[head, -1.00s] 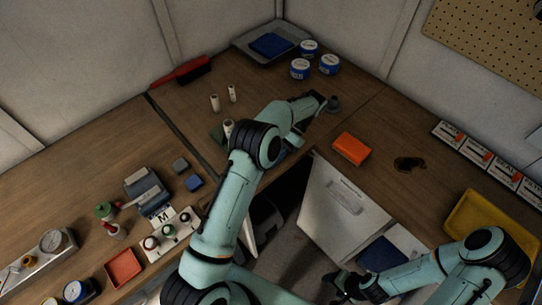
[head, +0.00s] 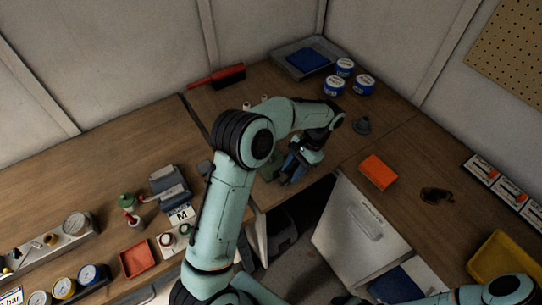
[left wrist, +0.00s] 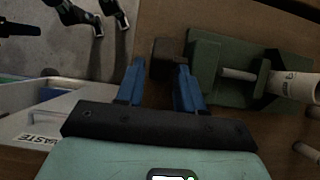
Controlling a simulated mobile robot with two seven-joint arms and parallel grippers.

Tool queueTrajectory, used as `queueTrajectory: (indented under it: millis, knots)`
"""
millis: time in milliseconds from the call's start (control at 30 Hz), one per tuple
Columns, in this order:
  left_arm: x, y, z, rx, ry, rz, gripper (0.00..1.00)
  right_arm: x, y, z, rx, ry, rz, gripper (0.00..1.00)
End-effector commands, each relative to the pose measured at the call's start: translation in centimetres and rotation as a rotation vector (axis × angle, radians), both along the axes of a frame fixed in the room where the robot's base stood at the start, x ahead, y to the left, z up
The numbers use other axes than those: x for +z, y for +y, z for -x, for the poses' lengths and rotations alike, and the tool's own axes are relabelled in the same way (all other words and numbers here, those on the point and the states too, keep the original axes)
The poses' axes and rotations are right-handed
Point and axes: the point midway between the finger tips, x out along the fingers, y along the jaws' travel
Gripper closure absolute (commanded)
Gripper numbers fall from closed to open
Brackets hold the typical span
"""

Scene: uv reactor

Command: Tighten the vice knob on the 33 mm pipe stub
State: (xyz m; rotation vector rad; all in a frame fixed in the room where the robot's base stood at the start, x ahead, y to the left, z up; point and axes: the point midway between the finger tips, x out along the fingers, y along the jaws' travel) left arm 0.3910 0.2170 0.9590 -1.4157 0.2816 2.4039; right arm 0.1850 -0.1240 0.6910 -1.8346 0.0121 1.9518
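The green vice (left wrist: 207,68) stands at the bench edge in the left wrist view, with a pale pipe stub (left wrist: 300,86) at its right end. A dark knob (left wrist: 163,60) is on the vice's left side. My left gripper (left wrist: 159,72) has its two blue fingers apart, with the knob at and between their tips; I cannot tell whether they touch it. In the head view my left gripper (head: 295,166) is beside the vice (head: 270,167), which my arm partly hides. No size marking is readable. A dark shape at the wrist view's top left may be my right gripper.
Two pale stubs (head: 264,101) stand behind my left arm. Several blue-and-white tins (head: 363,84) stand at the back. An open gap with a white cabinet door (head: 352,222) lies in front.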

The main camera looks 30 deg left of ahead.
Motion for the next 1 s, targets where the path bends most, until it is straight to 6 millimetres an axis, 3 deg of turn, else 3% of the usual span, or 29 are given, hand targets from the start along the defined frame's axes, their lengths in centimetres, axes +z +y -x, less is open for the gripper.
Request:
queueTrajectory:
  millis: [300,600,1000]
  knots:
    - [0.2,0.5,1.4,0.003,-0.297,0.124,0.63,-2.0,0.0,2.4,0.000,0.028,0.000,0.36]
    - [0.0,0.8,2.1,0.004,-0.526,0.218,0.63,-6.9,0.0,6.5,0.000,0.074,0.000,0.36]
    - [0.1,1.2,2.9,0.003,-0.792,0.324,0.63,-13.9,0.0,9.6,0.000,0.109,0.000,0.36]
